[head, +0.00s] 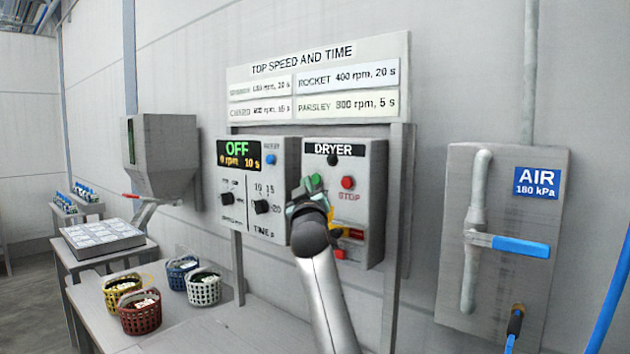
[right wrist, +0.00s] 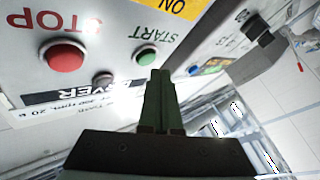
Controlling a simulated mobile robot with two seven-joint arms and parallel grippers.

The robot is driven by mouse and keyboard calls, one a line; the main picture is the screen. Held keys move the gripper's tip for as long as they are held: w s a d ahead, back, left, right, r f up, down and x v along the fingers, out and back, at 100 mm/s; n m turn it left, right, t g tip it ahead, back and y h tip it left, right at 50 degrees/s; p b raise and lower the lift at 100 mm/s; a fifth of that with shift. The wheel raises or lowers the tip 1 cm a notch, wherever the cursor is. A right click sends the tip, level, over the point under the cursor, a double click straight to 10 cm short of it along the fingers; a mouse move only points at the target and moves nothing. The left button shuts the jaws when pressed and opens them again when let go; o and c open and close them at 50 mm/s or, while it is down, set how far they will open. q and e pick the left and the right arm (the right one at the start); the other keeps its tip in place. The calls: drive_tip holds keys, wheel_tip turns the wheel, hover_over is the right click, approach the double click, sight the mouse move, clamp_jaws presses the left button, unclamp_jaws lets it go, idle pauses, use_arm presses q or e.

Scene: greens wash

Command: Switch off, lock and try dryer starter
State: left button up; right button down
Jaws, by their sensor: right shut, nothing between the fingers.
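The dryer starter (head: 375,195) is a grey wall box labelled DRYER. It has a dark round lamp (head: 332,160) and a red STOP button (head: 348,183). My right gripper (head: 310,188) is shut and empty in front of its left side. In the right wrist view the shut fingers (right wrist: 157,78) point at the green START button (right wrist: 147,55); I cannot tell whether they touch it. The STOP button (right wrist: 63,57) is beside them. Below, my arm partly hides a red-and-yellow switch (head: 352,233); a red piece (head: 340,254) shows under it. My left gripper is out of view.
Left of the starter, a control panel (head: 228,205) shows OFF, 0 rpm, 10 s. An air box (head: 530,220) with a blue lever (head: 520,246) is at right. Several baskets stand on the table (head: 215,325) below. A grey hopper (head: 165,155) hangs at left.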

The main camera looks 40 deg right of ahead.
drive_tip(key=shift+d, duration=0.1)
idle(0.4)
drive_tip(key=shift+d, duration=0.35)
drive_tip(key=shift+d+p, duration=0.45)
drive_tip(key=shift+d, duration=0.05)
idle(0.6)
drive_tip(key=shift+a, duration=0.9)
drive_tip(key=shift+a, duration=0.1)
drive_tip(key=shift+s+a+b, duration=0.2)
drive_tip(key=shift+a+b, duration=0.25)
drive_tip(key=shift+a, duration=1.95)
